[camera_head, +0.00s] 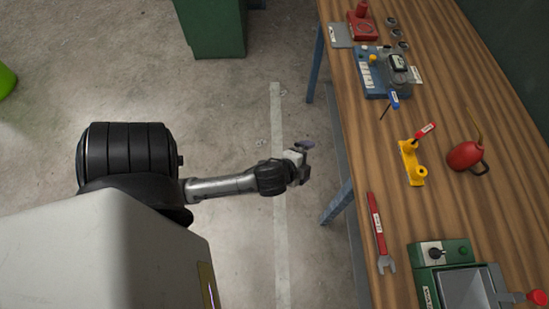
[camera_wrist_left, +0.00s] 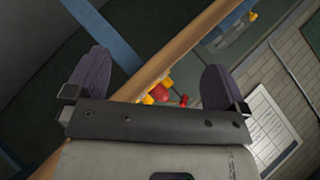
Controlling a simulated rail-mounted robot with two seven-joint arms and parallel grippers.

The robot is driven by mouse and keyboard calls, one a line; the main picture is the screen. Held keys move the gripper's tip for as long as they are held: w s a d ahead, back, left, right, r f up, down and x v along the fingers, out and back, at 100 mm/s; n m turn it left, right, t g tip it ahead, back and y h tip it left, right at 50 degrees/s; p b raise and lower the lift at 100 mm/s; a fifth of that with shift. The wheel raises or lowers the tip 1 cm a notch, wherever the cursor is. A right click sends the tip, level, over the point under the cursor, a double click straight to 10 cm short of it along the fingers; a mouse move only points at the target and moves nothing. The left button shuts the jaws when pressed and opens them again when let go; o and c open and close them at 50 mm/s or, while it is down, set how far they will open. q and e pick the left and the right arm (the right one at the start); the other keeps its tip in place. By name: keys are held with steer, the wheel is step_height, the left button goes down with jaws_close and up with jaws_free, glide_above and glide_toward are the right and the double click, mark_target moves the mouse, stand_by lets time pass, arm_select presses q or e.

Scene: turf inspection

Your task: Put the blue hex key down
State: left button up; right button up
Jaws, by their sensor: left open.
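The blue hex key (camera_head: 393,100) lies on the wooden workbench (camera_head: 450,90). Its blue handle is beside the front edge of a blue device, and its thin dark shaft points down-left towards the bench edge. My left gripper (camera_head: 304,150) is over the concrete floor, left of the bench edge and apart from the hex key. In the left wrist view, its two dark fingers (camera_wrist_left: 155,85) stand wide apart with nothing held between them. I cannot make out the hex key in that view. My right gripper is in neither view.
The bench holds a blue device (camera_head: 368,78), a yellow holder (camera_head: 410,165) with a red-handled tool, a red oil can (camera_head: 465,156), a red wrench (camera_head: 377,225), a green machine (camera_head: 427,253) and a red device (camera_head: 362,24). A green cabinet (camera_head: 212,28) stands behind. Floor between is clear.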

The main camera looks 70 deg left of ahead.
arm_select(q)
steer(key=s+d+f+n+g+h, duration=0.2)
steer(key=s+d+n+g+h, duration=0.3)
steer(key=s+d, duration=0.6)
steer(key=shift+s+d+f+n+g, duration=0.3)
steer(key=shift+s+n+g, duration=0.1)
steer(key=shift+s+g, duration=0.6)
steer(key=shift+s, duration=0.1)
